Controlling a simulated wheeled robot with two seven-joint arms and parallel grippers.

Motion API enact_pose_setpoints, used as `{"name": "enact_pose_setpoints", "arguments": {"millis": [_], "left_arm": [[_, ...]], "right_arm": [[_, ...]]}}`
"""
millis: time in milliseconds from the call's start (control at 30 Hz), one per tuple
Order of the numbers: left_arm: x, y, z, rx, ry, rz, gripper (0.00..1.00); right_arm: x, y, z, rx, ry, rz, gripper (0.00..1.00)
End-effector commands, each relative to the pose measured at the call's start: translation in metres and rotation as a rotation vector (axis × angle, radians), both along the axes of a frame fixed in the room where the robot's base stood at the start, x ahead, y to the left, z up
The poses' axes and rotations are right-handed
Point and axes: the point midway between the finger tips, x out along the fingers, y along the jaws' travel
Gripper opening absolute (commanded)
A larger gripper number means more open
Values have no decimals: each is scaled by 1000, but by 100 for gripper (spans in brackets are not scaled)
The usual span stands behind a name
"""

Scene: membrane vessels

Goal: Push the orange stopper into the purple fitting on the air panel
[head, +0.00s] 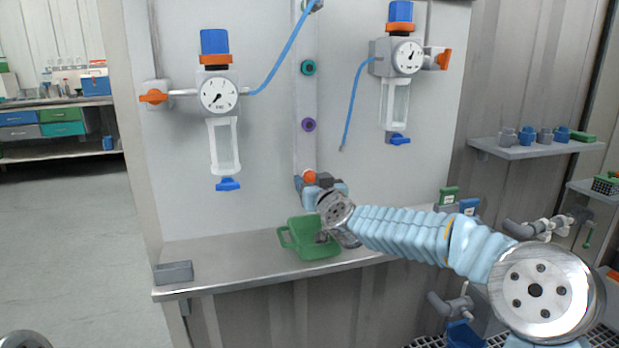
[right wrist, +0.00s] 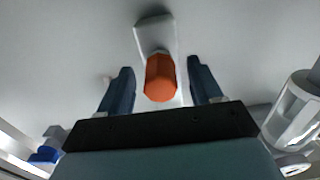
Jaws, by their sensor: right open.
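The air panel (head: 270,140) is a pale upright board with a vertical strip down its middle. The purple fitting (head: 309,125) sits on this strip, below a teal fitting (head: 308,68). The orange stopper (head: 309,176) is lower on the same strip, straight below the purple fitting. In the right wrist view the stopper (right wrist: 160,80) stands out from a white mount between my two blue fingers. My right gripper (head: 313,182) is open around it, and gaps show on both sides in the right wrist view (right wrist: 161,82). My left gripper is out of view.
Two gauge units (head: 218,95) (head: 406,58) flank the strip. One blue hose ends at the strip's top; another hangs loose (head: 350,110). A green bin (head: 312,240) stands on the ledge below my right gripper. A small grey box (head: 173,272) is at the ledge's left end.

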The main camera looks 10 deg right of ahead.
Motion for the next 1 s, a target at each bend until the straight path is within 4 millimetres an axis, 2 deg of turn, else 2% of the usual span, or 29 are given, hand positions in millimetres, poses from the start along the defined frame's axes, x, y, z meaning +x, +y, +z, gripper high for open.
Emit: {"name": "enact_pose_setpoints", "arguments": {"millis": [367,700,800,1000], "left_arm": [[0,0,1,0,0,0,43],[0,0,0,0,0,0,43],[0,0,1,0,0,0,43],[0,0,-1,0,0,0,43]], "right_arm": [[0,0,0,0,0,-1,65],[0,0,0,0,0,-1,13],[0,0,0,0,0,0,0],[-1,0,0,0,-1,0,0]]}}
